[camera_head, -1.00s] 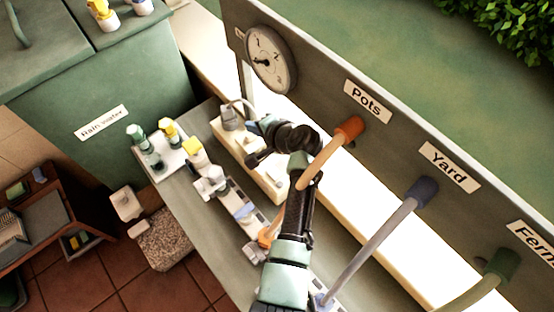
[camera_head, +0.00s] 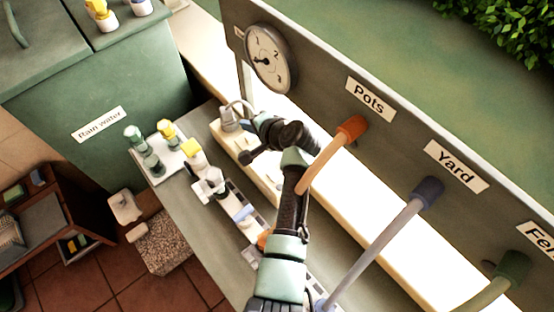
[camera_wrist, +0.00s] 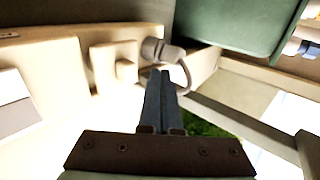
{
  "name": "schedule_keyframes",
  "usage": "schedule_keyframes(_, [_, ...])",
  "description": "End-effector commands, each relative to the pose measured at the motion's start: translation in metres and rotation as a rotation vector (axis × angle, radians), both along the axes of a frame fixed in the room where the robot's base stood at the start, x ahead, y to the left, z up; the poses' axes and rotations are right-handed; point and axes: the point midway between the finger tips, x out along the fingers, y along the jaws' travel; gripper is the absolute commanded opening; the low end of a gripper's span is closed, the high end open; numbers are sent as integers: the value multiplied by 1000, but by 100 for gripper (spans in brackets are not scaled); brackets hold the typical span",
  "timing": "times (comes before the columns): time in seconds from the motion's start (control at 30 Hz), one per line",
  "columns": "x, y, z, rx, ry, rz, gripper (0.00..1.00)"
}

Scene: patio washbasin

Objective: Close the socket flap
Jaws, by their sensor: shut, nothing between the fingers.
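A long cream socket box (camera_head: 262,176) lies along the back of the bench. A grey plug (camera_head: 228,117) with a looping cable sits at its far end; it also shows in the wrist view (camera_wrist: 155,50). In the wrist view a cream raised square plate (camera_wrist: 113,66) stands beside the plug, and a pale panel (camera_wrist: 14,100) with a grey lower part lies at the left edge. I cannot tell for sure which piece is the socket flap or how far open it is. My gripper (camera_wrist: 160,73) is shut and empty, its tips pointing towards the plug.
Orange (camera_head: 351,128) and grey-violet (camera_head: 428,191) hoses come down from the labelled back panel, the orange one beside my arm. A gauge (camera_head: 270,58) hangs above the box. A tray with taps (camera_head: 160,160) and a grey fitting strip (camera_head: 240,212) occupy the bench.

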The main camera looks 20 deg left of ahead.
Motion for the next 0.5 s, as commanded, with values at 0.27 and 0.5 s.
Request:
schedule_keyframes(0.27, [0,0,6,0,0,0,0])
schedule_keyframes(0.5, [0,0,16,0,0,0,0])
